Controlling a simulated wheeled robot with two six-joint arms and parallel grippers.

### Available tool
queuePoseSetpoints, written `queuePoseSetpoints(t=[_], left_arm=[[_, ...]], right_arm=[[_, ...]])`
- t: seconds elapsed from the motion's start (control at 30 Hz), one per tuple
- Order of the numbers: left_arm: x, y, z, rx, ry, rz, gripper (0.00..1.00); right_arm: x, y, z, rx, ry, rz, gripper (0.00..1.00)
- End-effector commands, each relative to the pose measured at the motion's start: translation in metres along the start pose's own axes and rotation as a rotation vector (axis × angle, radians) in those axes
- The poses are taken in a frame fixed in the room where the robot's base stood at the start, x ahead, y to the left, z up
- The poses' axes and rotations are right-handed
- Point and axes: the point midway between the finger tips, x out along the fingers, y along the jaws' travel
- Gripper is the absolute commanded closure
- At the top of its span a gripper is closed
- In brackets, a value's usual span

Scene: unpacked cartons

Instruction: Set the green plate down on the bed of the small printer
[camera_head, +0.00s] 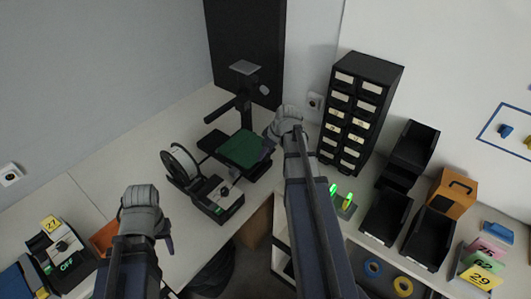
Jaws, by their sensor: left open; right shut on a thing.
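The green plate (241,148) lies roughly flat over the bed area of the small black printer (243,104); whether it touches the bed cannot be told from this view. My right gripper (268,143) is shut on the green plate at its right edge, its fingers mostly hidden by its own wrist. The bed is largely hidden under the plate, with a dark part showing to its left. My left gripper (160,225) is open and apart from the plate, over the table at lower left; its fingers are hard to make out.
A spool (180,165) and a black control box (218,199) stand in front of the printer. A drawer cabinet (358,110) stands right of my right arm. Black bins (386,214) and an orange box (453,193) are further right.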

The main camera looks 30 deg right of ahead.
Motion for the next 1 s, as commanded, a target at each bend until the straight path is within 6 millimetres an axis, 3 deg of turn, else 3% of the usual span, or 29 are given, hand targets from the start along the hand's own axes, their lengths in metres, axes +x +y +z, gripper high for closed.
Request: queuePoseSetpoints(t=[0.93,0.97,1.0], left_arm=[[0.024,0.002,-0.001,0.000,0.000,0.000,0.50],[0.024,0.002,-0.001,0.000,0.000,0.000,0.50],[0.023,0.002,-0.001,0.000,0.000,0.000,0.50]], right_arm=[[0.022,0.000,0.009,0.000,0.000,0.000,1.00],[0.022,0.000,0.009,0.000,0.000,0.000,0.57],[0.021,0.000,0.009,0.000,0.000,0.000,0.53]])
